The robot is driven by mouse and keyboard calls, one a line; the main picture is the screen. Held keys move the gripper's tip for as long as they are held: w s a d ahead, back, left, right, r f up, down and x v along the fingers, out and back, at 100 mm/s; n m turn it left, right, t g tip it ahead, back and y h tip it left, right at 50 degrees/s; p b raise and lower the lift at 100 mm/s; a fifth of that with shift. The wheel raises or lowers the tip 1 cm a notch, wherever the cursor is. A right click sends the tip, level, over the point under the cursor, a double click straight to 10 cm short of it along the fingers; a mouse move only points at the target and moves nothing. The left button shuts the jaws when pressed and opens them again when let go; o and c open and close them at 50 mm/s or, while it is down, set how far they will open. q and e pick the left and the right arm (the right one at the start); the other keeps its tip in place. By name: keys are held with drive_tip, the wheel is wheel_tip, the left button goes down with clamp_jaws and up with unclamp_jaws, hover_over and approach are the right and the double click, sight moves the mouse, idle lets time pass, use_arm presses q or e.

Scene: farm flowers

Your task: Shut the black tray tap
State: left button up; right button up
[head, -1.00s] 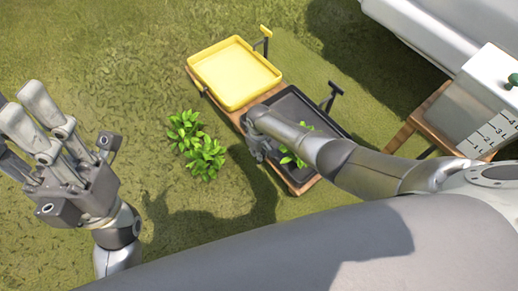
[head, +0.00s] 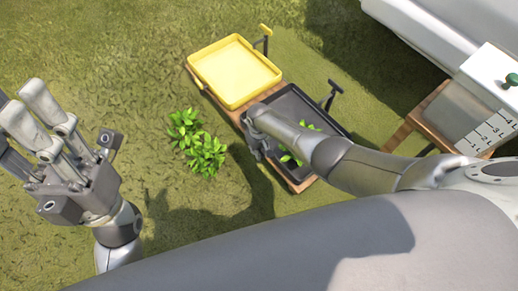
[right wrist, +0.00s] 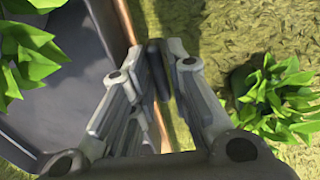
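The black tray (head: 283,98) rests on a wooden stand beside the yellow tray. My right arm covers much of it in the head view. In the right wrist view, the black tray (right wrist: 50,120) fills the left side. A dark bar, seemingly the black tray tap (right wrist: 158,72), stands between my right fingertips just outside the tray's edge. My right gripper (right wrist: 157,60) appears closed around it, with little gap showing. In the head view, my right gripper (head: 256,145) is at the tray's near-left side, mostly hidden by my arm. My left gripper (head: 30,108) is raised at the left, open and empty.
The yellow tray (head: 205,68) is behind the black one. Leafy plants (head: 207,157) grow on the grass left of the stand. A marked container (head: 484,125) with a green knob stands on a wooden table at the right. The grass at upper left is clear.

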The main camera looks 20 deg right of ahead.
drive_tip(key=shift+o, duration=1.1)
drive_tip(key=shift+r, duration=0.15)
wheel_tip(320, 180, up, 12)
idle(0.4)
